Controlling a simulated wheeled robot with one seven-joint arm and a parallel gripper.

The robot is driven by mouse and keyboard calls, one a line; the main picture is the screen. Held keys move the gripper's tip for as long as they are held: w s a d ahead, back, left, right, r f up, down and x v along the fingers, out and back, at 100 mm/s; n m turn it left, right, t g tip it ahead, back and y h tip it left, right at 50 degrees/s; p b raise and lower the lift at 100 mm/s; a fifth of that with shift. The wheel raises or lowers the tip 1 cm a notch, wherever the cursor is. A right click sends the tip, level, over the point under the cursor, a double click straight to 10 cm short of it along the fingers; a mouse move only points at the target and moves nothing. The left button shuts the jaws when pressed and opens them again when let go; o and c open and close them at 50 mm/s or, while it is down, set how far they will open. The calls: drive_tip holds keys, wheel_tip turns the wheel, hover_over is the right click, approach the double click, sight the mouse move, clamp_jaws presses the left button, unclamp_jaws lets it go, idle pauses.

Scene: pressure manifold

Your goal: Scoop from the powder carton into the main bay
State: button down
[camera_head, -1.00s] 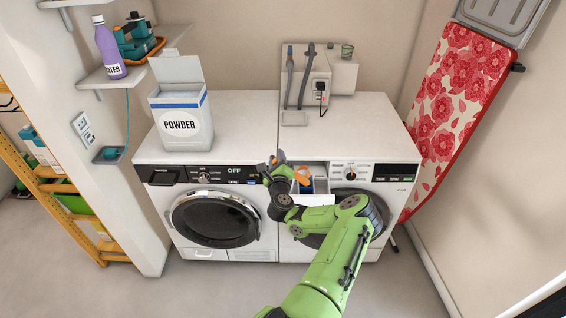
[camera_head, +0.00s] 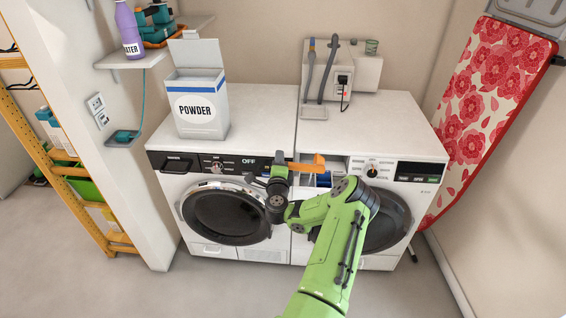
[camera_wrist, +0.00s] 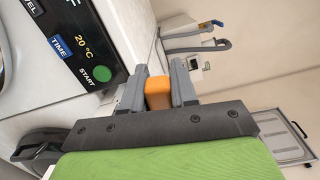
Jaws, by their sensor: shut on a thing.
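My gripper (camera_head: 283,170) is shut on an orange scoop (camera_head: 310,162), at the front of the two machines. The scoop's orange handle also shows between my grey fingers in the wrist view (camera_wrist: 157,94). In the head view the scoop extends right over the open detergent drawer (camera_head: 338,172) of the right machine. Blue shows inside the drawer, but my arm and the scoop hide much of it, and I cannot tell the main bay apart. Whether the scoop holds powder is not visible. The white powder carton (camera_head: 199,110) stands upright, lid open, on the left machine.
The left washer (camera_head: 225,212) and right machine (camera_head: 405,135) stand side by side with mostly clear tops. A wall unit with hoses (camera_head: 345,75) is behind them. A purple bottle (camera_head: 128,30) is on a shelf at left; a red floral ironing board (camera_head: 490,95) leans at right.

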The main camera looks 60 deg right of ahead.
drive_tip(key=shift+w+a+f+n+b, duration=0.1)
drive_tip(key=shift+w+f+n+b, duration=0.1)
drive_tip(key=shift+f+n+b, duration=1.15)
drive_tip(key=shift+w+a+f+n+b, duration=0.15)
drive_tip(key=shift+f+n+b, duration=0.65)
drive_tip(key=shift+f+n, duration=1)
drive_tip(key=shift+r, duration=0.3)
